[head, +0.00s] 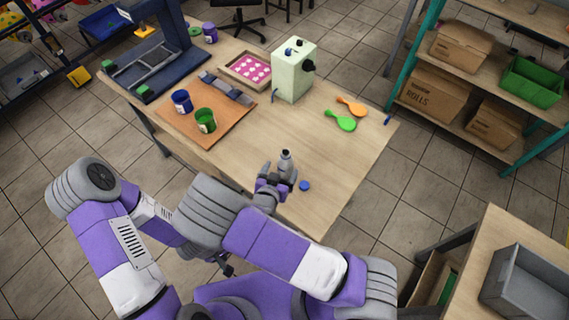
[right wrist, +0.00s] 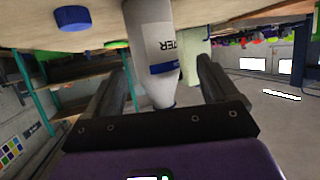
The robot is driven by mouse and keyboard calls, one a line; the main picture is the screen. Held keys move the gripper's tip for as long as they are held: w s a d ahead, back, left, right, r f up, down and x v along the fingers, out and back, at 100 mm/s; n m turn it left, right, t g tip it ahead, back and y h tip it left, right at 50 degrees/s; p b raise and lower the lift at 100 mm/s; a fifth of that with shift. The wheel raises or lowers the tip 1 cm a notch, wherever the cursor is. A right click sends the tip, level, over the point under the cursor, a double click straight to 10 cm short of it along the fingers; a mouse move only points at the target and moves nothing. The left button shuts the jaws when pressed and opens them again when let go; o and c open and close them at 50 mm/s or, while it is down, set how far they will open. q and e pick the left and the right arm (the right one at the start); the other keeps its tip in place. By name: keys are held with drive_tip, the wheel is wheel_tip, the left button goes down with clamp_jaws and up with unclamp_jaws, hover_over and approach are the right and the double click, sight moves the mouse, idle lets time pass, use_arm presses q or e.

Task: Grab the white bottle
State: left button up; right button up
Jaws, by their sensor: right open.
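In the right wrist view the bottle (right wrist: 153,40), with a grey label and dark blue band, shows upside down between the two open fingers (right wrist: 163,65). A gap shows between it and the right-hand finger. My left gripper (head: 224,264) is low, beside the table, partly hidden by my right arm; its jaw state is unclear.
A blue cap (head: 305,186) lies just right of the bottle, also in the wrist view (right wrist: 72,18). The table (head: 250,140) is clear around the bottle's far side.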

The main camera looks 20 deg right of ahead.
sight(283, 170)
drive_tip(key=x, duration=0.3)
drive_tip(key=shift+d+f, duration=0.3)
drive_tip(key=shift+d, duration=0.1)
drive_tip(key=shift+w+d+f, duration=0.2)
drive_tip(key=shift+w, duration=0.3)
drive_tip(key=c, duration=1.2)
